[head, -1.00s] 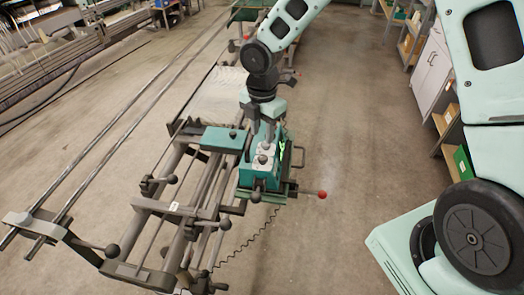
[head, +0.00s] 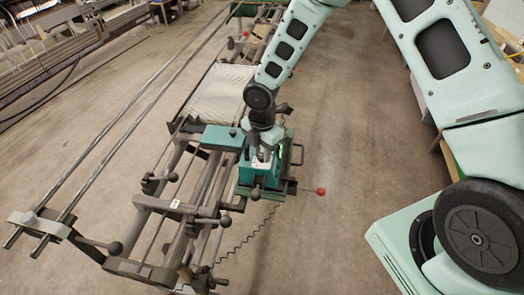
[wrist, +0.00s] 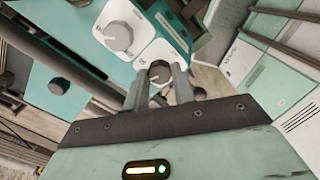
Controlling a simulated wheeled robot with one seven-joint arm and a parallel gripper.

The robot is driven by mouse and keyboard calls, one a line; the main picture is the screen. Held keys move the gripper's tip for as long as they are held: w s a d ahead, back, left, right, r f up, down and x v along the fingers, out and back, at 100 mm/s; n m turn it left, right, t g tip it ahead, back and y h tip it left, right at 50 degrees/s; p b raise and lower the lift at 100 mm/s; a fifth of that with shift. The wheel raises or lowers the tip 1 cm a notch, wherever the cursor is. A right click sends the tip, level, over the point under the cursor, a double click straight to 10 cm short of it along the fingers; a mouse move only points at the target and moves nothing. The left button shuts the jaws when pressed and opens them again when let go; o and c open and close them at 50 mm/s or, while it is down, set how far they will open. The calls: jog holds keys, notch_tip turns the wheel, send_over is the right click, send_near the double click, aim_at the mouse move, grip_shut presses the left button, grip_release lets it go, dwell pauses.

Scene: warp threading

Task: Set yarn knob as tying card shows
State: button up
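The teal knotting unit (head: 262,190) sits on the right side of the long loom frame. One knob (wrist: 117,36) stands clear at the upper left. The other knob (wrist: 158,72) lies between the fingertips of my gripper (wrist: 160,74). The fingers flank this knob closely; I cannot tell whether they touch it. In the head view my gripper (head: 262,151) points down over the unit and hides most of its top. Which knob is for yarn is not readable, and no tying card is clearly identifiable.
A lever with a red ball (head: 320,191) sticks out right of the unit. Black-knobbed levers (head: 115,248) and rails stand left and in front. In the wrist view, a pale printed panel (wrist: 292,100) lies at the right. The floor right of the unit is open.

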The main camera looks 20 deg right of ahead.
aim_at(262, 155)
jog(key=shift+m, duration=0.4)
jog(key=m+b, duration=0.2)
jog(key=m, duration=0.1)
jog(key=shift+m+b, duration=0.8)
jog(key=shift+m, duration=1.3)
jog(key=o, duration=0.7)
jog(key=shift+r, duration=0.15)
notch_tip(262, 155, up, 17)
jog(key=b, duration=0.3)
jog(key=shift+r, duration=0.1)
